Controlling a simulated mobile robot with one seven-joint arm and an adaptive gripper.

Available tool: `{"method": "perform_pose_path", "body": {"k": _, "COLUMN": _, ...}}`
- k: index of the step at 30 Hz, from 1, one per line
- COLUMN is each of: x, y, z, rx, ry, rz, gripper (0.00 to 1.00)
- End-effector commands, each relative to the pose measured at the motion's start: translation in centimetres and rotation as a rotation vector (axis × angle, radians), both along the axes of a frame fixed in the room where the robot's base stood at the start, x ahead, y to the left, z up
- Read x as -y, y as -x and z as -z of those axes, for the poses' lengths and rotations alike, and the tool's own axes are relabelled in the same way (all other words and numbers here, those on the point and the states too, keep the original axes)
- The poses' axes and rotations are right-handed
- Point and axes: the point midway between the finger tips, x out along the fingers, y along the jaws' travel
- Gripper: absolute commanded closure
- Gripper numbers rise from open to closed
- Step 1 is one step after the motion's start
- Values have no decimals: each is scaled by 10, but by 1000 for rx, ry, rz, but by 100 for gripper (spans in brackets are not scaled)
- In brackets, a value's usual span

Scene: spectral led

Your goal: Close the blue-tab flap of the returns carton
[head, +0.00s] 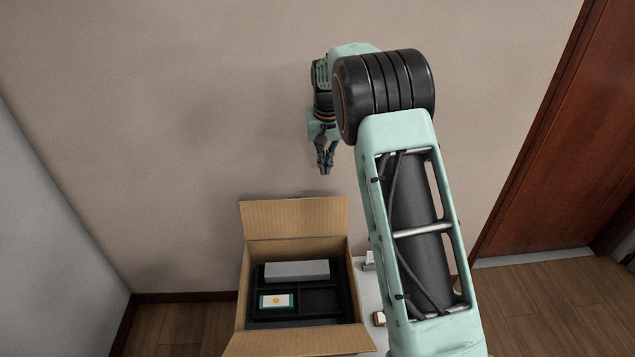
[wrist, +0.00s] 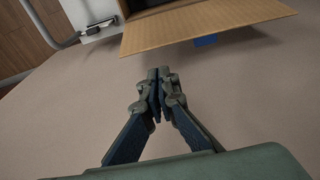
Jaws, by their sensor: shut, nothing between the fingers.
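The returns carton (head: 240,300) is a brown cardboard box on a pale table, open at the top. Its far flap (head: 295,218) stands up and leans back toward the wall. The near flap (head: 300,343) is folded outward at the bottom of the head view. In the wrist view a flap (wrist: 205,33) shows at the top, with a blue tab (wrist: 206,41) under its edge. My gripper (head: 325,172) is above and behind the far flap, apart from it. In the wrist view my gripper (wrist: 160,74) is shut and empty, below the flap's edge.
Inside the carton is a black divided tray (head: 322,302) with a grey block (head: 297,270) and a small white and teal box with an orange dot (head: 276,301). Small items sit on the table right of the carton. The wall is close behind; a brown door (head: 550,140) is at right.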

Motion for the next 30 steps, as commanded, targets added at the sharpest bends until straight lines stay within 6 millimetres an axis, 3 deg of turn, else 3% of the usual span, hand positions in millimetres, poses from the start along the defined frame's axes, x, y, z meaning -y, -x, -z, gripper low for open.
{"method": "perform_pose_path", "body": {"k": 5, "x": -1, "y": -3, "z": 18, "rx": -4, "ry": -5, "rz": 3, "gripper": 100}}
{"method": "perform_pose_path", "body": {"k": 18, "x": 0, "y": -14, "z": 90, "rx": -3, "ry": -3, "rz": 1, "gripper": 100}}
{"method": "perform_pose_path", "body": {"k": 30, "x": -1, "y": -17, "z": 100, "rx": -1, "ry": -3, "rz": 1, "gripper": 100}}
